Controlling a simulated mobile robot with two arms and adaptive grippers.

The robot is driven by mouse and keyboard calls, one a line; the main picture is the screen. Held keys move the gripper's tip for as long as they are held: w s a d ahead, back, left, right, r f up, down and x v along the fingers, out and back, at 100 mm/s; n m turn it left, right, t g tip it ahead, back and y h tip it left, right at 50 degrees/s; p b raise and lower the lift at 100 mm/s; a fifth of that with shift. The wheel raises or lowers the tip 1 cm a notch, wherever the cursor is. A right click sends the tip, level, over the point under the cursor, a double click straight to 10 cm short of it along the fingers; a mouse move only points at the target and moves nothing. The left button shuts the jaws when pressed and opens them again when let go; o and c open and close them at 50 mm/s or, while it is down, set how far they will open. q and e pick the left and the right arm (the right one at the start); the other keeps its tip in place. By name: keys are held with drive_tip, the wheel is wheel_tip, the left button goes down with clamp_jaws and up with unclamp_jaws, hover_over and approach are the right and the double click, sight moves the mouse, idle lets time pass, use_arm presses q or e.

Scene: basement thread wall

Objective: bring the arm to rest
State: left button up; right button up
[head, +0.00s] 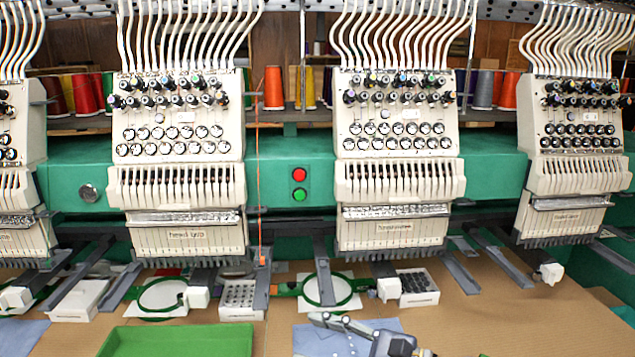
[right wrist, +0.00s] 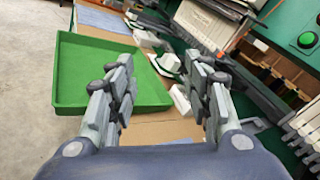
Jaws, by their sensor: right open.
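My right gripper (right wrist: 158,75) is open in the right wrist view, its two fingers wide apart with nothing between them. In the head view the same gripper (head: 335,321) shows at the bottom edge, over a folded blue cloth (head: 305,339) on the brown work surface. Only part of it is in that picture. A green tray (head: 180,340) lies to its left; the tray (right wrist: 68,100) also shows left of the fingers in the right wrist view and looks empty. My left gripper is in neither view.
A green embroidery machine with several white heads (head: 401,150) spans the back. Below them are green hoops (head: 325,298), small white boxes (head: 418,298) and dark arms (head: 323,270). Another blue cloth (head: 22,336) lies at the left. Brown surface at the right (head: 510,325) is clear.

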drive_tip(key=w+d+r+m+t+h, duration=0.15)
drive_tip(key=d+r+m+t, duration=0.35)
drive_tip(key=m, duration=0.6)
drive_tip(key=d+r+m+t+h, duration=0.35)
drive_tip(key=m+t, duration=0.45)
drive_tip(key=m, duration=0.3)
drive_tip(key=s+d+f+m+g+h, duration=0.2)
drive_tip(key=d+f+m+g+h, duration=0.1)
drive_tip(key=d+f+m+h, duration=1.4)
drive_tip(key=s+a+f+m+g+y, duration=0.2)
drive_tip(key=s+f+m+g+y, duration=0.2)
drive_tip(key=s+f+m+g, duration=0.55)
drive_tip(key=s+a+f+m+g+y, duration=0.1)
drive_tip(key=s+a+f+m+g, duration=0.1)
drive_tip(key=s+f, duration=0.35)
drive_tip(key=s+a+f+m+g+y, duration=0.1)
drive_tip(key=s+a+f+m+g, duration=0.15)
drive_tip(key=s, duration=0.65)
wheel_tip(320, 180, down, 27)
drive_tip(key=s+d, duration=0.1)
drive_tip(key=s, duration=0.1)
drive_tip(key=s+d+f+g, duration=0.2)
drive_tip(key=s+d+f, duration=0.1)
drive_tip(key=s+f, duration=1.2)
drive_tip(key=shift+s, duration=0.7)
